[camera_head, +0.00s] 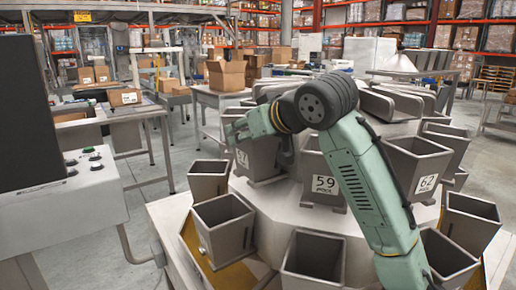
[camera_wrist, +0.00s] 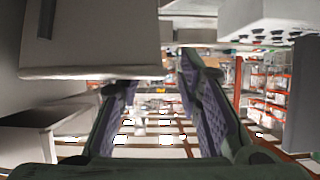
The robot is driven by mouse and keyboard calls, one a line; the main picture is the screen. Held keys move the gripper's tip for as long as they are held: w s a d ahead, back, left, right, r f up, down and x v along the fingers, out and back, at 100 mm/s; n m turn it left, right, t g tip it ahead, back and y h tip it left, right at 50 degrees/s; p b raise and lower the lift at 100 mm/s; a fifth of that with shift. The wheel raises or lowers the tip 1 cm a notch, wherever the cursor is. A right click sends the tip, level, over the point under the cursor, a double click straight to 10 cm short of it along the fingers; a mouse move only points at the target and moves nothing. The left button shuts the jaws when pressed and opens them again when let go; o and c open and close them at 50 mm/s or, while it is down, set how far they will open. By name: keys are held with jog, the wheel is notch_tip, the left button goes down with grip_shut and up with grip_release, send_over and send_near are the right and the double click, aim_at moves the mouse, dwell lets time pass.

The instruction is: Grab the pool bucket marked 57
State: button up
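A grey tapered bucket (camera_head: 262,158) stands on the upper ring of the weigher in the head view. Its small label seems to read 57, but the print is hard to make out. A large grey bucket-like body (camera_wrist: 90,40) fills the upper left there, close to the left finger. Whether a finger touches it I cannot tell.
Buckets marked 59 (camera_head: 322,178) and 62 (camera_head: 418,168) stand to the right on the same ring. Several open lower buckets, including one at front left (camera_head: 224,228), surround the machine. A control box (camera_head: 85,190) stands at left. Tables with cartons (camera_head: 226,75) are behind.

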jog(key=shift+c, duration=0.3)
grip_shut()
jog(key=shift+r, duration=0.1)
dwell(0.5)
